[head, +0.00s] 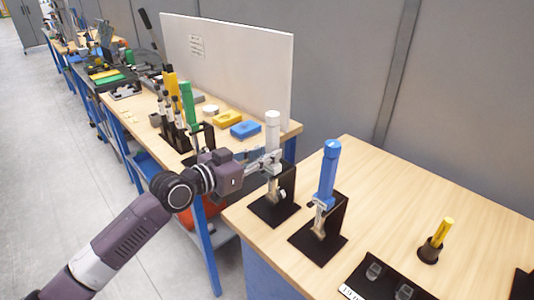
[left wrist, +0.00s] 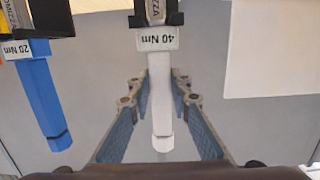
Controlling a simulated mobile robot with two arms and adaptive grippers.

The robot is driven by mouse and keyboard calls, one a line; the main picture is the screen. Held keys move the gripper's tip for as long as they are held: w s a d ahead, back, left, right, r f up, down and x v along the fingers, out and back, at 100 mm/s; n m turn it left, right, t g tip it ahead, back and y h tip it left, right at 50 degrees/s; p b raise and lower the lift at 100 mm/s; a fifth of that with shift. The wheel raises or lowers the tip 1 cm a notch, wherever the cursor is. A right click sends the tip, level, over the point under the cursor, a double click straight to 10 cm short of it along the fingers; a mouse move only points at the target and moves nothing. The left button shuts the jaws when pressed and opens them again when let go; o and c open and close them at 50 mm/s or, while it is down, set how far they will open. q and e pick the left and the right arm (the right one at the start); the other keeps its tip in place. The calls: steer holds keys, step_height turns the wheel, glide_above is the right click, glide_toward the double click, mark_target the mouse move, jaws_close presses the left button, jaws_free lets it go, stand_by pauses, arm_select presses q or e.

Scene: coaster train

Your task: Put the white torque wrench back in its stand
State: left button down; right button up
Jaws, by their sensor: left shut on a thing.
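The white torque wrench (head: 272,130) is upright at the near table, over its black stand (head: 286,208). My left gripper (head: 272,163) is shut on its white handle, just above the stand. I cannot tell whether the wrench is fully seated. In the left wrist view the white handle (left wrist: 160,90) lies between the two fingers of my left gripper (left wrist: 160,98), with a "40 Nm" label at its upper end. My right gripper is not in view.
A blue torque wrench (head: 328,170) stands upright in a similar black stand just to the right. A yellow-handled tool (head: 442,232) in a round holder and a black plate (head: 385,278) are farther right. The left table (head: 292,128) carries several tools.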

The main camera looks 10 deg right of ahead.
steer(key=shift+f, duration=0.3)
